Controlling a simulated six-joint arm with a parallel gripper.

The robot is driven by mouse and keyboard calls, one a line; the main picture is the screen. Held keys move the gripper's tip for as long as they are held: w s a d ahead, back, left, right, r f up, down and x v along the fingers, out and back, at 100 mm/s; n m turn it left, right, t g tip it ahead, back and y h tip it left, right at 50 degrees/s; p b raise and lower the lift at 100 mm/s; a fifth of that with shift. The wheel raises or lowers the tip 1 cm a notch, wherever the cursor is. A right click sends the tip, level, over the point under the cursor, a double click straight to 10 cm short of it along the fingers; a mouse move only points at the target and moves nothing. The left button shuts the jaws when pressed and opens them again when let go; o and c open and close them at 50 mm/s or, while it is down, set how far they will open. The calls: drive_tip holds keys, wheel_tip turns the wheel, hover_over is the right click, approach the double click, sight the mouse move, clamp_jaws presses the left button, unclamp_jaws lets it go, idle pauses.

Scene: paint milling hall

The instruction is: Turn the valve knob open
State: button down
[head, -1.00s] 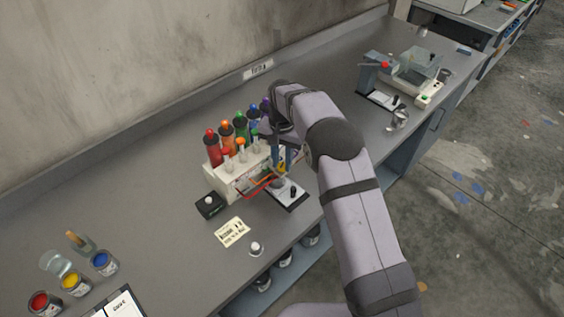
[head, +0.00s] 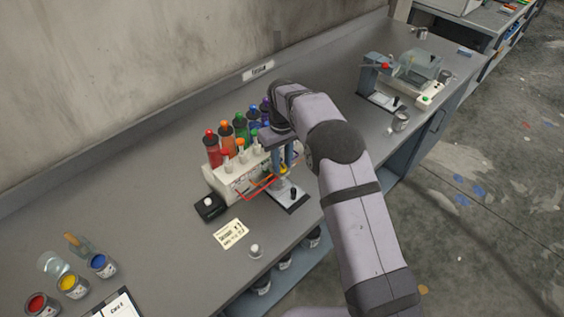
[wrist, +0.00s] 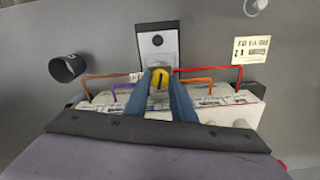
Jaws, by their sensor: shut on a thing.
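The valve knob (wrist: 160,77), a small yellow piece with a dark centre, sits between my blue fingertips in the wrist view. My gripper (wrist: 160,84) is shut on it, pointing down. In the head view my gripper (head: 284,168) is at the front of the white bottle rack (head: 222,184), above a small plate with a dark base (head: 292,200). The knob is mostly hidden there by the fingers. How far the knob is turned is not clear.
Several coloured bottles (head: 213,150) stand in the rack, with thin coloured tubes (wrist: 208,69) beside the fingers. A black box (head: 209,207), a label card (head: 231,234) and a small white-topped knob (head: 255,251) lie nearby. Paint cans (head: 73,287) stand front left.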

sight(282, 166)
drive_tip(key=shift+r+n, duration=0.1)
drive_tip(key=shift+n, duration=1.1)
drive_tip(key=c, duration=1.5)
unclamp_jaws()
wheel_tip(282, 166, up, 7)
drive_tip(key=b, duration=0.2)
drive_tip(key=shift+r+b, duration=0.15)
drive_tip(key=shift+b, duration=0.15)
